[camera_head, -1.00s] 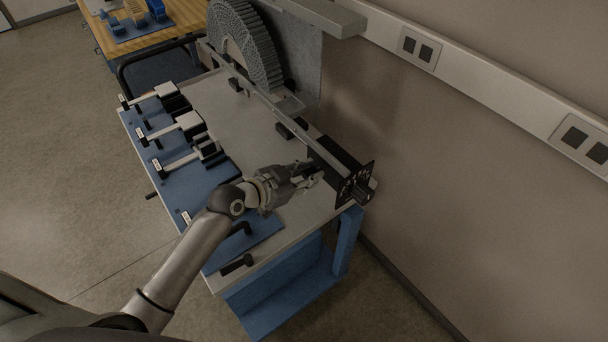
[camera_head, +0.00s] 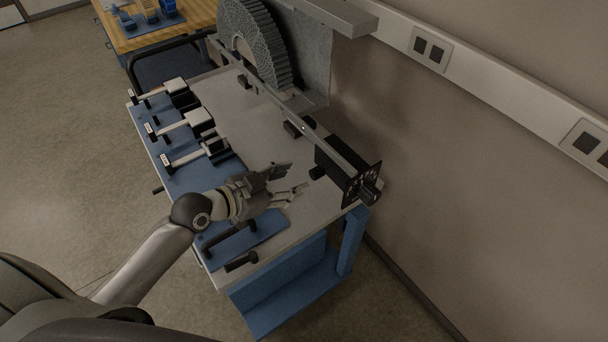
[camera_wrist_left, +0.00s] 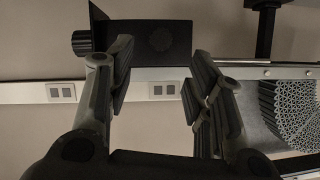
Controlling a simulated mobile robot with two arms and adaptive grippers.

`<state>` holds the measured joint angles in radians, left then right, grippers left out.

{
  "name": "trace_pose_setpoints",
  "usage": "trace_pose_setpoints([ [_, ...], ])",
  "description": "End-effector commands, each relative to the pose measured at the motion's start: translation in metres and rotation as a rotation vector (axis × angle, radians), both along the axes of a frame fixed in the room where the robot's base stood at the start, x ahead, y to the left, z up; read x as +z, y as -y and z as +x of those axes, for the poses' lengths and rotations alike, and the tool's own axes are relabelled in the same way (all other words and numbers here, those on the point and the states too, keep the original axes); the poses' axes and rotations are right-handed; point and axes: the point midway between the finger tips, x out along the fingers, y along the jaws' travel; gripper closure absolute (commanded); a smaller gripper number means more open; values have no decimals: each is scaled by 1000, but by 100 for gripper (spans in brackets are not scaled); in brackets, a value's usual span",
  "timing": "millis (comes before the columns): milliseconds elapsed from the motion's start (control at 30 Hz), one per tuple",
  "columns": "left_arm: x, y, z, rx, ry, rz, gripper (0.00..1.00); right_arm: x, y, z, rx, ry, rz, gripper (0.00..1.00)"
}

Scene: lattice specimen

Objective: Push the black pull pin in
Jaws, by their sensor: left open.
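A black block (camera_head: 345,176) sits at the near right end of the metal rail. A short black knob (camera_head: 317,173), likely the pull pin, stands out from its side facing my left gripper. In the left wrist view the black block (camera_wrist_left: 150,25) lies beyond the fingers, with a dark round shape (camera_wrist_left: 161,40) on its face between them, likely the same knob seen end-on. How far it stands out is unclear there. My left gripper (camera_head: 297,178) is open and empty, just left of the knob and apart from it. My right gripper is not in view.
A larger ribbed knob (camera_head: 371,191) is on the block's near end. The rail (camera_head: 290,112) runs back to a grey ribbed half-wheel (camera_head: 257,45). Several clamp-like tools lie on a blue mat (camera_head: 180,183) at left. The grey tabletop (camera_head: 250,125) between is mostly clear.

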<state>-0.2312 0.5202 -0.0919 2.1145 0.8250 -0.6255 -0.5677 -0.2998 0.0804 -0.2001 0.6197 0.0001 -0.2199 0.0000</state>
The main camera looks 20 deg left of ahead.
Motion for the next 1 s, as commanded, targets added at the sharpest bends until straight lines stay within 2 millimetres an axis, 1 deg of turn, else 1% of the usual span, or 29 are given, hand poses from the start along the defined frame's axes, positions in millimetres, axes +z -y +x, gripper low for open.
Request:
trace_pose_setpoints([
  [33,3,-4,-8,-2,-1,2,52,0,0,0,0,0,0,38],
  [100,6,-9,-14,0,-1,1,52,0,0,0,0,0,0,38],
  [300,12,-14,-25,-1,0,-1,52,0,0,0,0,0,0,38],
  [1000,13,-15,-25,0,1,-2,52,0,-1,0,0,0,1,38],
])
